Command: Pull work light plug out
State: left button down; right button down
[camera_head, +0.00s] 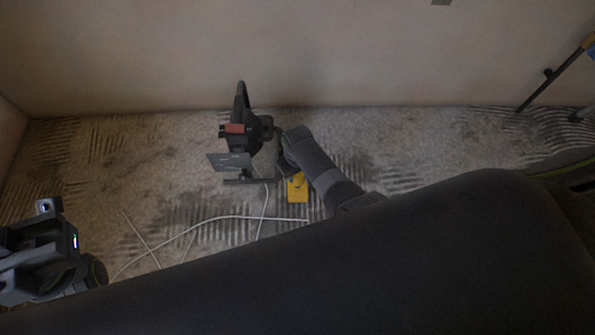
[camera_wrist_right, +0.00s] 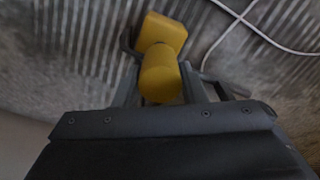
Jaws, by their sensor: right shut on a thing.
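The work light (camera_head: 240,130), black with a reddish part and a flat panel, stands on a low dark foot left of centre in the head view. A yellow block (camera_head: 298,190) is on the floor just right of it. In the right wrist view, my right gripper (camera_wrist_right: 158,78) is shut on a yellow rounded plug (camera_wrist_right: 160,75). A yellow block (camera_wrist_right: 163,32) shows right behind the plug; I cannot tell whether they are joined. In the head view, my right arm hides most of that gripper. My left gripper (camera_head: 45,255) is far left, away from these; its jaws are unclear.
A thin white cable (camera_head: 215,220) curves over the worn, ridged floor, and also shows in the right wrist view (camera_wrist_right: 262,32). A wall (camera_head: 300,60) closes off the back. A dark pole (camera_head: 550,78) leans at the far right. Floor at back left is clear.

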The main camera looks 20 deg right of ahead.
jog(key=shift+r, duration=0.15)
jog(key=c, duration=0.9)
grip_release()
jog(key=shift+r, duration=0.1)
jog(key=shift+c, duration=0.2)
jog(key=shift+o, duration=0.2)
